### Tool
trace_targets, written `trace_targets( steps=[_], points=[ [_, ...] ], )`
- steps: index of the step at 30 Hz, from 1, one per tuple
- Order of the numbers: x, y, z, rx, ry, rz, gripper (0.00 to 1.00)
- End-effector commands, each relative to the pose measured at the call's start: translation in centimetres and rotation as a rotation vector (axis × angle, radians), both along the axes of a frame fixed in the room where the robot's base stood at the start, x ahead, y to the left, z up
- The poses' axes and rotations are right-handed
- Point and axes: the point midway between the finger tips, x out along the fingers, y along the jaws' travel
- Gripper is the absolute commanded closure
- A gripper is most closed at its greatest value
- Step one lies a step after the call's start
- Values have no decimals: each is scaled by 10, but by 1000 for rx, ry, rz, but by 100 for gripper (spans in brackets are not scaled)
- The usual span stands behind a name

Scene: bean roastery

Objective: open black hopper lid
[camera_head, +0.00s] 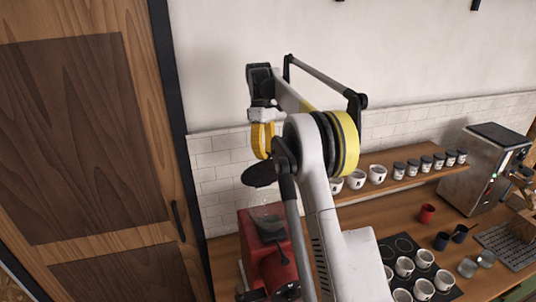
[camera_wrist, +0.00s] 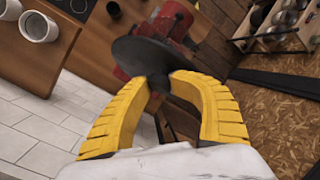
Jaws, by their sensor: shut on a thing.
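The black hopper lid (camera_head: 260,174) is a dark round disc, held in the air above the red machine (camera_head: 268,246). In the wrist view the lid (camera_wrist: 140,55) has a dark knob (camera_wrist: 158,82) between my yellow fingertips. My gripper (camera_head: 263,150) is shut on that knob; its fingers also show in the wrist view (camera_wrist: 161,86). In the head view a gap shows between the lid and the machine's clear top (camera_head: 266,217). The red machine (camera_wrist: 172,18) is partly hidden behind the lid in the wrist view.
The wooden counter (camera_head: 224,256) carries a black tray with white cups (camera_head: 404,266), a red cup (camera_head: 427,213) and a steel machine (camera_head: 484,165). A shelf (camera_head: 398,183) with cups and jars runs along the tiled wall. A wooden door (camera_head: 90,140) stands at left.

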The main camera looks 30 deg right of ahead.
Motion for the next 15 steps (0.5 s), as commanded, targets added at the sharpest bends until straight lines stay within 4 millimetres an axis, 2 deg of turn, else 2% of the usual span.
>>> trace_targets(
  steps=[15],
  points=[
    [15, -3, 1, 22, 117, 0, 100]
  ],
)
